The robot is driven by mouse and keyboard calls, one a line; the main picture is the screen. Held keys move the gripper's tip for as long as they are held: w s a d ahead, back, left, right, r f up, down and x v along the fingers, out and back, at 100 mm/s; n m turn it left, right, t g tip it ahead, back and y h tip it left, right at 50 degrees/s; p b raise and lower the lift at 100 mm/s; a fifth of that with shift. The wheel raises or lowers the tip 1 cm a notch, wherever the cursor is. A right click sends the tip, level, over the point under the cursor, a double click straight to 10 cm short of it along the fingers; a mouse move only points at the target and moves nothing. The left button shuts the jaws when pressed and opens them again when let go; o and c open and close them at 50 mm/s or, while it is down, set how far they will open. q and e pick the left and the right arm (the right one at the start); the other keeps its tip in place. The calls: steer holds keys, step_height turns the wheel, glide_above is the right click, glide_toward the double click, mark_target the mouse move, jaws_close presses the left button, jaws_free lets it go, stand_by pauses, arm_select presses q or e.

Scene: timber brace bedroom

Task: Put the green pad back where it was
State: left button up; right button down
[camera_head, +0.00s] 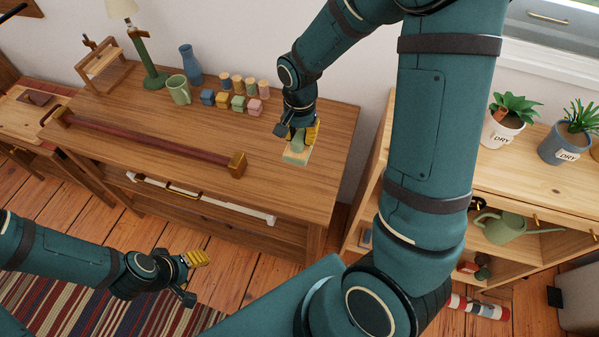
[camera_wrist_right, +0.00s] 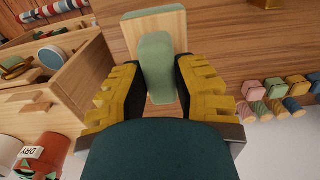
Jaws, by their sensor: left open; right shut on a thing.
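My right gripper (camera_head: 303,134) is at the right end of the wooden table (camera_head: 190,130), shut on a pale green pad (camera_head: 298,141). In the right wrist view the pad (camera_wrist_right: 157,62) stands between the yellow fingers of the right gripper (camera_wrist_right: 158,75). My left gripper (camera_head: 196,259) is open and empty, low over the floor in front of the table.
Several small coloured blocks (camera_head: 237,103), a green mug (camera_head: 179,90), a blue vase (camera_head: 191,64) and a lamp (camera_head: 147,60) stand at the table's back. A long dark red bar (camera_head: 150,138) lies along its front. A shelf unit with potted plants (camera_head: 503,121) stands right.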

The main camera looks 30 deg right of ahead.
steer(key=shift+s+a+f, duration=0.15)
steer(key=shift+s+f, duration=0.05)
steer(key=shift+f, duration=0.3)
steer(key=shift+f+b, duration=0.2)
steer(key=shift+b, duration=0.2)
step_height(320, 180, down, 6)
steer(key=shift+w+f+b, duration=0.15)
steer(key=shift+f+b, duration=0.1)
steer(key=shift+b, duration=0.55)
step_height(320, 180, down, 3)
steer(key=shift+b, duration=0.4)
steer(key=shift+f, duration=0.3)
arm_select(q)
step_height(320, 180, down, 4)
